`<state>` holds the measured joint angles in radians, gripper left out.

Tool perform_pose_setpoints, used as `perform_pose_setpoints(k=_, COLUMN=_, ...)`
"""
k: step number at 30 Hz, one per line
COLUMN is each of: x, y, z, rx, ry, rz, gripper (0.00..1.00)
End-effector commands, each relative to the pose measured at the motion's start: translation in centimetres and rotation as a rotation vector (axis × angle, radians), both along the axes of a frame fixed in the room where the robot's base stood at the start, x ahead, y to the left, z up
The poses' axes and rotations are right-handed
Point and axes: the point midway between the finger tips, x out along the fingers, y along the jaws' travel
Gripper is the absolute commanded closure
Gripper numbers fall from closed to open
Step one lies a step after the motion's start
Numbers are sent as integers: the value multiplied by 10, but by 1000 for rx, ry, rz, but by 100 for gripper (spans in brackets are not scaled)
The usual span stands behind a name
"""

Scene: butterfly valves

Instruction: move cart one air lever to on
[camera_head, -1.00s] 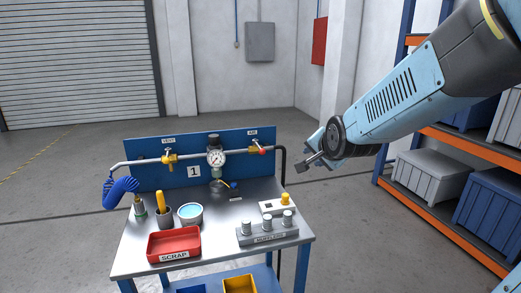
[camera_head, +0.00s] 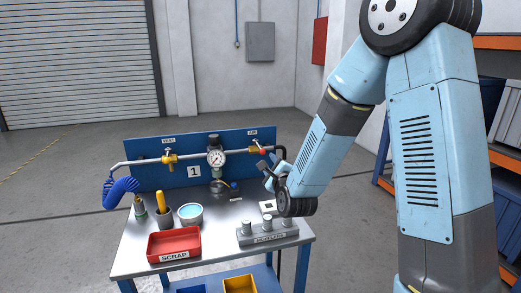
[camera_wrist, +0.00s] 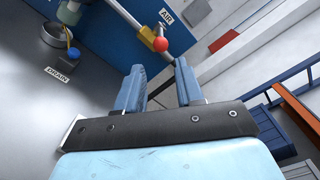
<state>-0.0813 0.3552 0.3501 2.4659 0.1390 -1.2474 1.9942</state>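The air lever's red ball knob (camera_wrist: 160,44) shows in the wrist view just beyond my fingertips, on the pipe beside the AIR label (camera_wrist: 166,17). In the head view the brass air valve (camera_head: 256,147) sits on the pipe at the right of the blue panel (camera_head: 150,183), under its AIR label. Cart one (camera_head: 135,258) carries a "1" plate. My gripper (camera_wrist: 158,68) is open and empty, its two blue fingers apart, with the knob ahead of the gap and not between them. In the head view my gripper (camera_head: 265,166) is just below and right of the valve.
The VENT valve (camera_head: 170,159) and gauge (camera_head: 216,158) share the pipe. The cart top holds a red scrap tray (camera_head: 174,243), cups and a grey muffler block (camera_head: 267,236) below my wrist. A DRAIN label (camera_wrist: 62,75) is left of my fingers. Orange shelving (camera_head: 500,42) stands right.

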Motion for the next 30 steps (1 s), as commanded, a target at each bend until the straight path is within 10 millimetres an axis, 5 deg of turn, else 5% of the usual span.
perform_pose_setpoints(k=21, x=105, y=31, z=0, rx=1, ry=-2, rz=1, gripper=63)
perform_pose_setpoints(k=30, x=129, y=38, z=0, rx=1, ry=-2, rz=1, gripper=63)
